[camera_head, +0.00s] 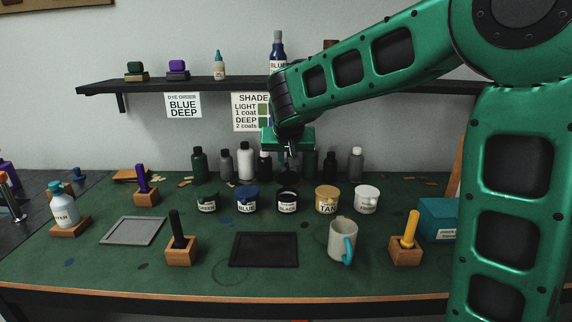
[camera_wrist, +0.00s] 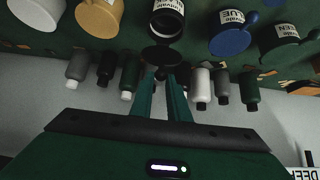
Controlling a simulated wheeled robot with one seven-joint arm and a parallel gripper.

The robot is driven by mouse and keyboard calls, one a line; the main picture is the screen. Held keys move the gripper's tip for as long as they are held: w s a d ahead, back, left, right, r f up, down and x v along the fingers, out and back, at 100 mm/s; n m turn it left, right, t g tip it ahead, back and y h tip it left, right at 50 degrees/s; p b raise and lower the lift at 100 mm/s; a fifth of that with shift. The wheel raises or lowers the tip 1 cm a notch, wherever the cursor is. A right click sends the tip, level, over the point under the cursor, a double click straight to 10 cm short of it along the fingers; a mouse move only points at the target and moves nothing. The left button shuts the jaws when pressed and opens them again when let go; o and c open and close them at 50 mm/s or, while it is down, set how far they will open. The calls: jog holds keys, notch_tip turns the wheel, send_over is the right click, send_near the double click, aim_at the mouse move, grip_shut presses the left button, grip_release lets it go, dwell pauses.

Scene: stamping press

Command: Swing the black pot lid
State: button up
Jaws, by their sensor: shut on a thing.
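My gripper (camera_head: 289,148) is shut on the black pot lid and holds it up behind and above the black pot (camera_head: 287,202). The lid (camera_wrist: 162,57) shows in the wrist view as a dark disc at the tips of my green fingers (camera_wrist: 163,76). In the head view the lid is a dark shape (camera_head: 289,171) below the gripper. In the wrist view the black pot (camera_wrist: 168,14) has a dark round top with a pale rim and looks uncovered. Whether the lid still joins the pot at its edge I cannot tell.
A green pot (camera_head: 207,202), a blue pot (camera_head: 247,200), a tan pot (camera_head: 327,201) and a white pot (camera_head: 366,200) flank the black one. Several bottles (camera_head: 246,163) stand close behind. A black tray (camera_head: 264,250) and a mug (camera_head: 342,240) stand in front. A shelf (camera_head: 220,85) hangs above.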

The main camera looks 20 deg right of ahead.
jog(key=shift+a+r, duration=0.1)
jog(key=shift+a, duration=0.05)
jog(key=shift+w+d+r, duration=0.2)
jog(key=shift+w+d, duration=0.05)
jog(key=shift+w, duration=0.5)
jog(key=shift+w+d+r, duration=0.2)
jog(key=shift+w, duration=0.5)
jog(key=shift+w+d, duration=0.2)
jog(key=shift+w, duration=0.4)
jog(key=shift+w+d, duration=0.15)
jog(key=shift+w, duration=0.4)
grip_shut()
jog(key=o, duration=0.9)
grip_release()
jog(key=shift+s, duration=0.1)
